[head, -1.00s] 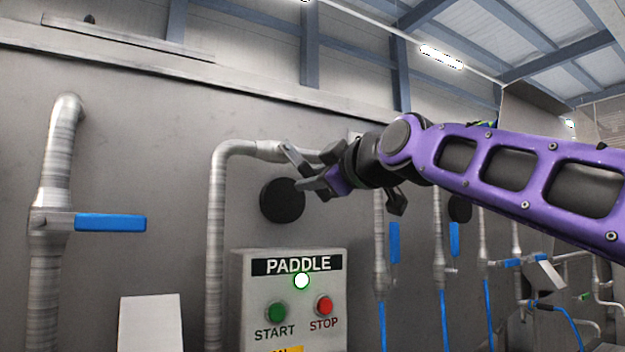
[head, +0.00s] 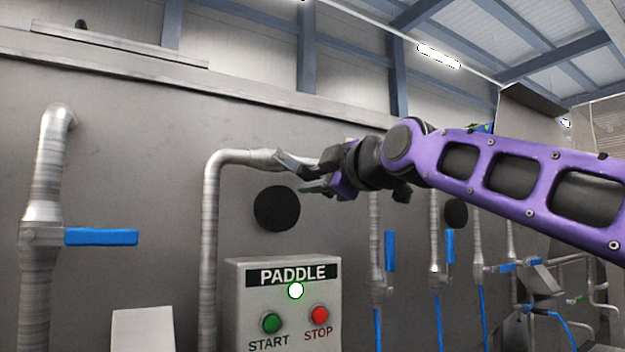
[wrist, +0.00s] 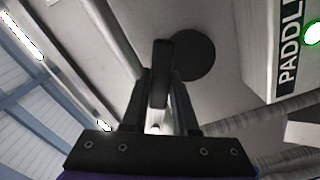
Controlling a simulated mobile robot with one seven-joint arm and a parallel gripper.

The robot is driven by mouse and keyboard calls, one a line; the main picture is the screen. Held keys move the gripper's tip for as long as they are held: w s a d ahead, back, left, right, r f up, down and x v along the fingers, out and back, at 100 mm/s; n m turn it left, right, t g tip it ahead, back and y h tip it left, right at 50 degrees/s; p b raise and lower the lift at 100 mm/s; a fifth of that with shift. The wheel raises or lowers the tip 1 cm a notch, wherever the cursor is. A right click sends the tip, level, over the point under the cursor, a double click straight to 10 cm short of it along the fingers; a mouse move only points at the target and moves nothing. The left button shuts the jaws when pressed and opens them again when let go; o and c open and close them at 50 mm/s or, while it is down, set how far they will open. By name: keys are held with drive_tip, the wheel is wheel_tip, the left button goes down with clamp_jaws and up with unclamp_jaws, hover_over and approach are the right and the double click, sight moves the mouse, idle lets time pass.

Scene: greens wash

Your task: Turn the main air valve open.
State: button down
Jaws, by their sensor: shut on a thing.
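My gripper (head: 310,178) is raised in front of the wall in the head view, at the horizontal run of a grey pipe (head: 243,158) above the PADDLE box. In the wrist view my gripper (wrist: 161,80) is closed around a dark grey bar (wrist: 161,60), which stands up between the two fingers and looks like a lever handle. The bar's base and what it is fixed to are hidden by the fingers. No label marks the main air valve, so I cannot tell from the frames that this bar is its handle.
The PADDLE box (head: 285,310) with a green START button (head: 271,323) and red STOP button (head: 319,315) is below my gripper. A blue horizontal lever (head: 102,237) is on the left pipe. A black disc (head: 277,208) is on the wall. More blue-handled valves (head: 390,251) stand right.

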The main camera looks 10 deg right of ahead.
drive_tip(key=c, duration=0.7)
unclamp_jaws()
drive_tip(key=shift+s, duration=0.1)
drive_tip(key=b+v, duration=0.2)
drive_tip(key=v, duration=1.5)
drive_tip(key=shift+s, duration=0.1)
